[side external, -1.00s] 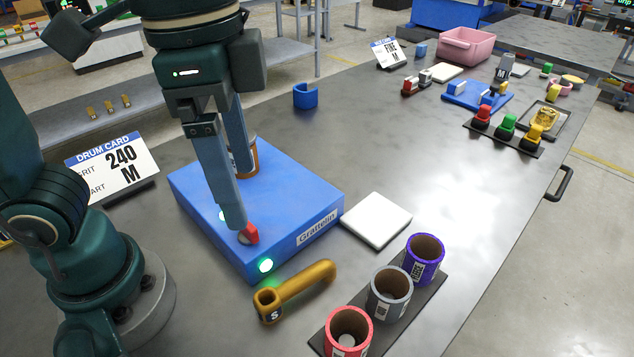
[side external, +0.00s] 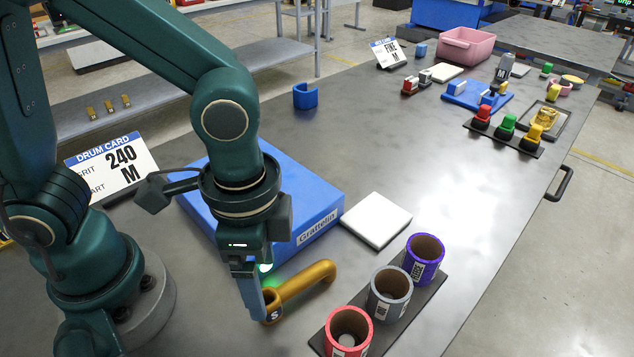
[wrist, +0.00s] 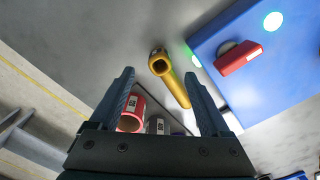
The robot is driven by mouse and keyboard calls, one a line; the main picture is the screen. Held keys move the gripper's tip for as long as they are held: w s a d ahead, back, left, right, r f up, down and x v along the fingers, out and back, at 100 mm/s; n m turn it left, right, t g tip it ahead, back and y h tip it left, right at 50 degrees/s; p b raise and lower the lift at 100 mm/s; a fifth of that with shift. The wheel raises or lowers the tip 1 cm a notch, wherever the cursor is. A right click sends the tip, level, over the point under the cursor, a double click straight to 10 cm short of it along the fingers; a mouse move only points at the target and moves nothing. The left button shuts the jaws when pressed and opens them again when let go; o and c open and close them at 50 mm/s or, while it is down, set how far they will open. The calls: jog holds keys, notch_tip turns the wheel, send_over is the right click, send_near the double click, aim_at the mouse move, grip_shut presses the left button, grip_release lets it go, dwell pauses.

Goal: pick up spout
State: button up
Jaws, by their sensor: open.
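The spout (side external: 302,286) is a mustard-yellow bent tube with a socket end marked "S". It lies on the grey table in front of the blue Grattelin box. In the wrist view the spout (wrist: 174,82) lies ahead of and between my fingers, with its socket end farther away. My gripper (wrist: 160,80) is open and empty. In the side view my gripper (side external: 260,312) points down at the socket end, and a finger hides part of that end. I cannot tell from these views whether a finger touches it.
The blue box (side external: 320,205), with a red lever (wrist: 238,58) and green lights, stands close behind the spout. A white pad (side external: 376,220) lies right of it. Red (side external: 349,328), grey (side external: 389,293) and purple (side external: 424,258) cups stand on a dark strip at the front right.

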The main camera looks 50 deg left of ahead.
aim_at(267, 299)
jog(key=shift+f, duration=2.95)
grip_shut()
